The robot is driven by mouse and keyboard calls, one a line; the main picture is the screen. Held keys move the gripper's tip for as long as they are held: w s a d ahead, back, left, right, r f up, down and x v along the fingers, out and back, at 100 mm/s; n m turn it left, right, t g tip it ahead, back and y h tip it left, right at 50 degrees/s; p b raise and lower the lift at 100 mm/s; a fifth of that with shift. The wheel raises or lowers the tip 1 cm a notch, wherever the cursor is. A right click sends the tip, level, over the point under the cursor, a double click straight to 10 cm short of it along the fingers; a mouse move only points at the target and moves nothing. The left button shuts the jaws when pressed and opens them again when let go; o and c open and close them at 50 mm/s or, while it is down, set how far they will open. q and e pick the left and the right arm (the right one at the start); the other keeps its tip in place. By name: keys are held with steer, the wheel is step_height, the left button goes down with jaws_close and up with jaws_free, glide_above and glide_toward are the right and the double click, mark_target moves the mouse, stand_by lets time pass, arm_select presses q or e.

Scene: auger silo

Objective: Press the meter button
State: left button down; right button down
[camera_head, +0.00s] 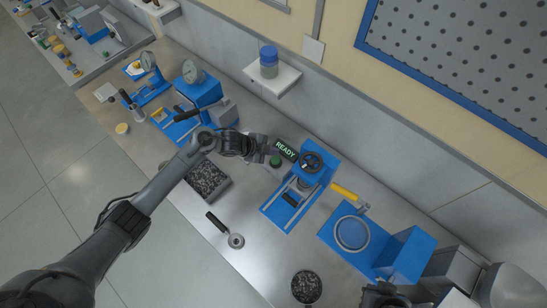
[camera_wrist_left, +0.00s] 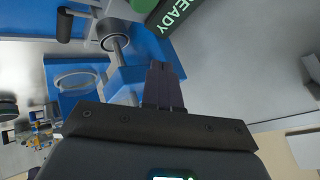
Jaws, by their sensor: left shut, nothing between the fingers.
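The meter's display (camera_head: 286,150) is a dark box reading READY in green. In the left wrist view the READY display (camera_wrist_left: 176,14) is at the top, with part of the green button (camera_wrist_left: 143,4) cut off by the top edge. My left gripper (camera_head: 262,148) is shut and empty, just left of the display and above the button. Its fingers (camera_wrist_left: 165,88) are together in the left wrist view, apart from the button. A dark part at the head view's bottom edge appears to be my right gripper (camera_head: 384,296); its fingers cannot be made out.
A blue press with a black handwheel (camera_head: 312,161) stands right of the display. A tray of dark granules (camera_head: 207,181) lies below my left forearm. A portafilter-like handled tool (camera_head: 235,240) lies near the front edge. A wall shelf (camera_head: 283,80) holds a jar.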

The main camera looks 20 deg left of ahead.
arm_select(q)
steer(key=shift+w+r, duration=0.95)
steer(key=shift+r, duration=0.15)
steer(key=shift+f, duration=0.15)
steer(key=b, duration=0.6)
glide_above(273, 161)
step_height(273, 161, down, 7)
steer(key=shift+w+r, duration=0.1)
steer(key=shift+r, duration=0.1)
steer(key=shift+f+b, duration=0.9)
steer(key=shift+f, duration=0.1)
steer(key=shift+f, duration=0.15)
stand_by(0.3)
steer(key=shift+f, duration=0.25)
